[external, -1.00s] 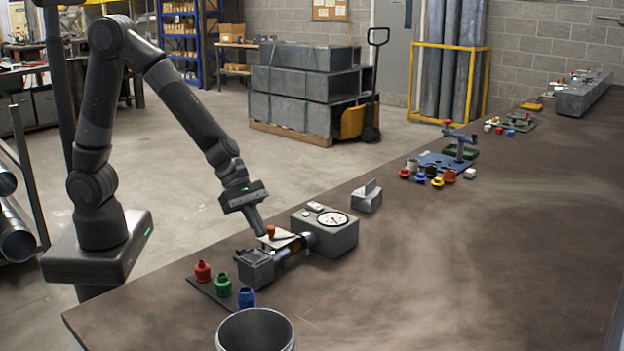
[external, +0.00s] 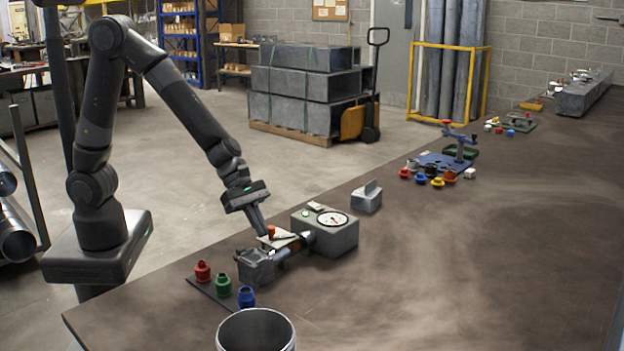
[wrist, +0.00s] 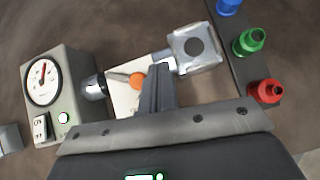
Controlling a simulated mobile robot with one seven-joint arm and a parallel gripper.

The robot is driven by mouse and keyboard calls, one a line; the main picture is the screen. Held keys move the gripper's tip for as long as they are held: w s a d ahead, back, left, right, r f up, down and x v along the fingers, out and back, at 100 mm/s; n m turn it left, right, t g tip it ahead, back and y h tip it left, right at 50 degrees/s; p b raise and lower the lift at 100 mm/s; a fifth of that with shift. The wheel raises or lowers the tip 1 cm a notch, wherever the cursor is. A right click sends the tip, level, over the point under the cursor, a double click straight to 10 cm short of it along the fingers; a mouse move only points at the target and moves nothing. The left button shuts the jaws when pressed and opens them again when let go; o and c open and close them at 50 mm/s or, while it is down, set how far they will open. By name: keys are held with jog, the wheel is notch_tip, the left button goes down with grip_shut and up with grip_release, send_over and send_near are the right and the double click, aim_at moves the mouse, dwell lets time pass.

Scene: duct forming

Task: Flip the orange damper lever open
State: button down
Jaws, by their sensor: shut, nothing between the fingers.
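The orange damper lever (external: 271,231) shows as a small orange knob on a pale plate, between a grey gauge box (external: 335,240) and a grey square block (external: 256,268). In the wrist view the orange knob (wrist: 137,80) sits at the end of a thin lever arm over the pale plate. My gripper (external: 261,230) is shut and empty, pointing down beside the knob. In the wrist view its fingers (wrist: 158,72) are together just right of the knob, very close to it. I cannot tell whether they touch. The fingers hide part of the plate.
Red (external: 203,271), green (external: 223,286) and blue (external: 246,297) fittings stand on a dark strip at the front left. An open metal cylinder (external: 256,318) stands at the front edge. A grey block with a fin (external: 367,197) lies beyond the gauge box. The right side of the bench is clear.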

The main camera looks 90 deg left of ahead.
jog(key=shift+w+a, duration=0.3)
jog(key=shift+w, duration=0.25)
jog(key=shift+a, duration=0.15)
jog(key=s+a+r, duration=0.4)
jog(key=s+r, duration=0.3)
jog(key=s, duration=0.3)
jog(key=shift+a+r, duration=0.2)
jog(key=shift+a, duration=0.1)
